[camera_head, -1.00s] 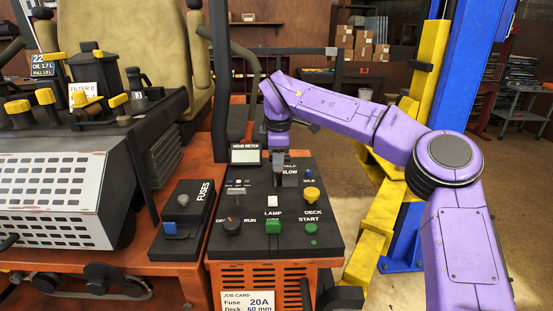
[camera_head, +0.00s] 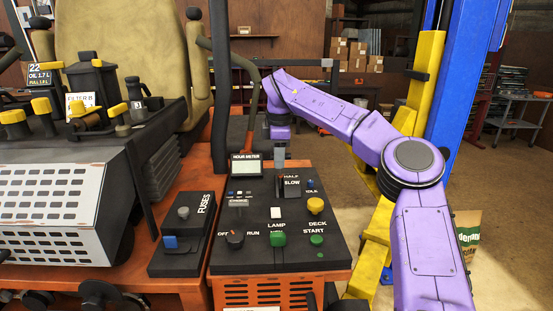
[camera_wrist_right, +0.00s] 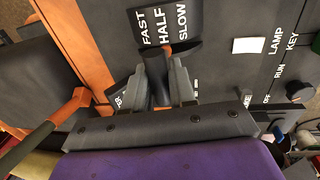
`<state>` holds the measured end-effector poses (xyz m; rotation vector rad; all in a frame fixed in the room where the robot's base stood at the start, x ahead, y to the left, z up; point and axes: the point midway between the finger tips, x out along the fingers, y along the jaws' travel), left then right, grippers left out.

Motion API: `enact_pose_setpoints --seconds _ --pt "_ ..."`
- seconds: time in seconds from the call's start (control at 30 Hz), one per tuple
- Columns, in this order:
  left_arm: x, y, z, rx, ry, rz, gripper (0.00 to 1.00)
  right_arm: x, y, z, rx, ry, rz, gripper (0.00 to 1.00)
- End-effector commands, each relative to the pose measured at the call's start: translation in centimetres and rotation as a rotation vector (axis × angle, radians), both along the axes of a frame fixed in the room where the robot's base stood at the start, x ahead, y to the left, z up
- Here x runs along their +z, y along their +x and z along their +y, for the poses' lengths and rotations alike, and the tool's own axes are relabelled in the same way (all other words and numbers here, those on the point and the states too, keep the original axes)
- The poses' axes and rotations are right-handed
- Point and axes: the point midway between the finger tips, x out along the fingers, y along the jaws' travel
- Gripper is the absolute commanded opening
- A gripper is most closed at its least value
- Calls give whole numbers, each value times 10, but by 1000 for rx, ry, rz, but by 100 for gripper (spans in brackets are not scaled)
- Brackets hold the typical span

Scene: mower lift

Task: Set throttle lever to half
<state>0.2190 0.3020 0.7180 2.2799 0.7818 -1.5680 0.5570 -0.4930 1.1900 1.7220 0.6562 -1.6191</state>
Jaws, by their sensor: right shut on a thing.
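The throttle lever (camera_wrist_right: 158,76) is a dark stub between the two grey fingers of my right gripper (camera_wrist_right: 163,84) in the wrist view. The gripper is shut on it. Beside it a dark label plate (camera_wrist_right: 175,42) reads FAST, HALF and SLOW; the lever appears roughly in line with HALF, though its exact setting is hard to tell. In the head view my right gripper (camera_head: 279,150) is at the far end of the control console (camera_head: 258,211), and hides most of the lever. HALF and SLOW are readable there. My left gripper is not in view.
The hour meter (camera_head: 245,168) sits just left of the lever. Knobs and buttons, including the yellow deck knob (camera_head: 316,203) and green start button (camera_head: 317,239), stand nearer. A black post (camera_head: 221,90) rises beside the console. A blue lift column (camera_head: 467,80) stands to the right.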

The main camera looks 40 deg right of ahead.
Motion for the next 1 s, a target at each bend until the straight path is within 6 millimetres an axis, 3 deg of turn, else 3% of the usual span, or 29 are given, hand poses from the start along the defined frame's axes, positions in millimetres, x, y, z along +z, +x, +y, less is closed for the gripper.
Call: enact_pose_setpoints --seconds 0.07,0.1,0.13,0.47,0.57,0.8,1.0 --pt "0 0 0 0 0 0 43 -1 0 0 -1 2 4 0" --pt "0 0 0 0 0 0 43 -1 0 0 -1 2 4 38" --pt "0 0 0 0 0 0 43 -1 0 0 -1 2 4 44" --pt "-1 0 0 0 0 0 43 4 0 1 -1 1 1 44" --pt "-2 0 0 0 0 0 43 20 -2 2 -2 -1 -2 44" --pt "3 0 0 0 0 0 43 79 -7 7 -4 -2 0 44" --pt "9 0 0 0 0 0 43 102 -10 9 -2 0 3 44"
